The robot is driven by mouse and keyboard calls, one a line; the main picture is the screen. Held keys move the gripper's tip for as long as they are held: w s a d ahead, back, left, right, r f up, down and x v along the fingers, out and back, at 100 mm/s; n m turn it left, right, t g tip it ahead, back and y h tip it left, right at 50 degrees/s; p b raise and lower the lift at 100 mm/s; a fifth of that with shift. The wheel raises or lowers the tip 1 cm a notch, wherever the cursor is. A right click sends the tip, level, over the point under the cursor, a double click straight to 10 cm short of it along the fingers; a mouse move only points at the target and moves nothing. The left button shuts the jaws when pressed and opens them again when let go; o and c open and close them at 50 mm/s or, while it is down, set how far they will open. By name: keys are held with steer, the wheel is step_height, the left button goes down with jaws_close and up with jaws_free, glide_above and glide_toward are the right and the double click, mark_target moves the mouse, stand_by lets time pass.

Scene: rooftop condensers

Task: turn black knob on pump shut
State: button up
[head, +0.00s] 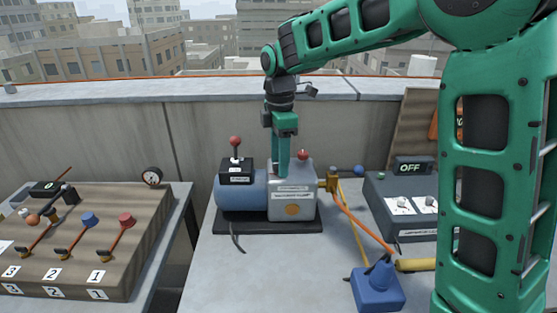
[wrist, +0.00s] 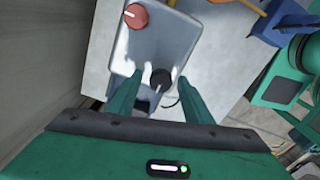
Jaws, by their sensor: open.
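The pump (head: 292,206) is a grey box with a blue motor at its left, standing on a black base on the table. The black knob (wrist: 160,78) is on the pump's top face in the wrist view, with a pale mark on it. My gripper (head: 282,168) points down over the pump's top. In the wrist view my gripper (wrist: 160,88) is open, with one green finger on each side of the knob. I cannot tell whether the fingers touch it. In the head view the knob is hidden behind my gripper.
A red knob (wrist: 136,16) is on the same pump top. A black box with a red-balled lever (head: 236,165) stands at left. A yellow fitting and orange hose (head: 362,222) leave the pump's right side. A blue device (head: 377,290) and a grey OFF box (head: 402,205) stand further right.

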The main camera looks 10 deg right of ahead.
steer(key=c, duration=1.1)
steer(key=shift+o, duration=0.2)
steer(key=shift+m, duration=0.4)
steer(key=m, duration=0.3)
steer(key=shift+w+r+m, duration=0.1)
steer(key=shift+m, duration=0.2)
steer(key=m, duration=0.4)
steer(key=shift+m, duration=0.3)
steer(key=m, duration=0.4)
steer(key=shift+m, duration=2.5)
